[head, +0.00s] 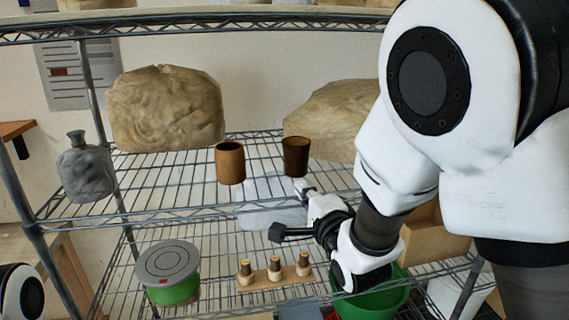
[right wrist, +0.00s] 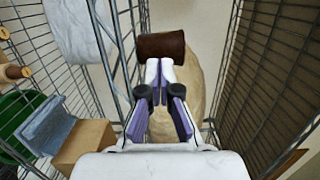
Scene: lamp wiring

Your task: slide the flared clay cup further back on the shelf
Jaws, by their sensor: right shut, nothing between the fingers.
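The flared clay cup (head: 296,157), dark brown and wider at its rim, stands upright on the wire shelf (head: 165,190). In the right wrist view the cup (right wrist: 162,46) shows just beyond the fingertips. My right gripper (head: 304,187) is shut and empty, with its tips close in front of the cup's lower part. In the right wrist view its fingers (right wrist: 160,68) come together at the cup's near side; whether they touch it I cannot tell. My left gripper is out of view.
A lighter brown cup (head: 230,163) stands left of the flared cup. Large tan rocks (head: 167,108) (head: 335,112) sit behind. A grey flask (head: 86,168) is at the left. Below are a green tin (head: 168,272), a wooden block with pegs (head: 274,277) and a green bowl (head: 372,303).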

